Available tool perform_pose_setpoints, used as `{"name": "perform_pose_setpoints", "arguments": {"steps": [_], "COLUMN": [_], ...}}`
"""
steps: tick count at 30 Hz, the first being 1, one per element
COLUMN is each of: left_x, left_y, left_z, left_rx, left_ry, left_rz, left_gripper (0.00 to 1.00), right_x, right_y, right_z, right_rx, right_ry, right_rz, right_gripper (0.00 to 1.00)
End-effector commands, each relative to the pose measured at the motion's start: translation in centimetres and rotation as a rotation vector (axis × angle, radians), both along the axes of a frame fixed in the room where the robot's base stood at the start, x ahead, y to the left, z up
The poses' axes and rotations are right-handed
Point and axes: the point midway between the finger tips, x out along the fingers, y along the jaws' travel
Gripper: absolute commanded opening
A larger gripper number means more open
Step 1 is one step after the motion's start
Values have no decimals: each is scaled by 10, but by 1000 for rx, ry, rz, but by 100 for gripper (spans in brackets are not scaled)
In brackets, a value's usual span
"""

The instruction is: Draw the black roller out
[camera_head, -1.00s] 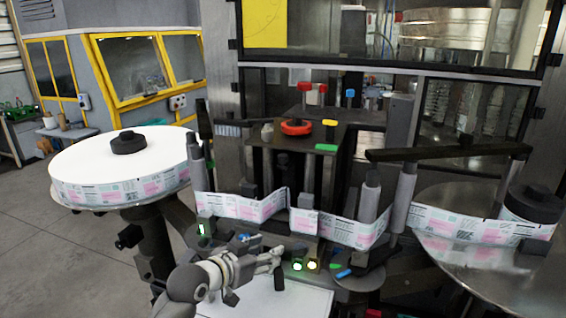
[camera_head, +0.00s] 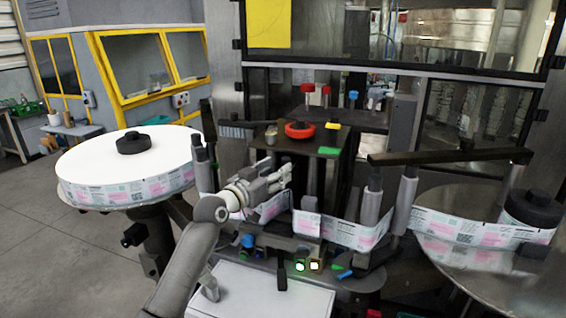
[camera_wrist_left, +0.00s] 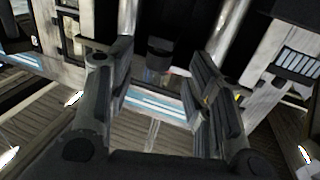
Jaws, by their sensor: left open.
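My left gripper (camera_head: 284,177) is open and empty, raised in front of the labeller's printed web and dark centre block. In the left wrist view its two fingers (camera_wrist_left: 160,95) stand apart. A short dark cylinder (camera_wrist_left: 160,50), which looks like the black roller, shows beyond and between the fingertips. I see no contact between it and the fingers. In the head view my gripper covers this spot, so I cannot make the roller out there. My right gripper is not in view.
The printed label web (camera_head: 352,234) runs around grey rollers (camera_head: 371,207). A large white reel (camera_head: 95,165) stands at left. A red knob (camera_head: 299,130) sits on the block. A long dark arm (camera_head: 440,157) crosses at right. A white panel (camera_head: 245,292) lies below, largely clear.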

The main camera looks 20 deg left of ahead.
Motion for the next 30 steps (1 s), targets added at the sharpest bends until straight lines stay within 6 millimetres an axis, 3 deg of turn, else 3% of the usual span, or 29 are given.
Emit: {"name": "perform_pose_setpoints", "arguments": {"steps": [9, 23, 30], "left_x": [31, 38, 38], "left_y": [-10, -12, -12], "left_z": [1, 0, 0], "left_rx": [-2, 1, 1], "left_ry": [1, 0, 1], "left_rz": [-1, 0, 0], "left_gripper": [47, 47, 16], "right_x": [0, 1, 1], "right_y": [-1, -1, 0], "right_z": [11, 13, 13], "right_rx": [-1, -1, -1], "right_ry": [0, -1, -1], "right_rz": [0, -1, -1], "right_gripper": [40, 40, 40]}}
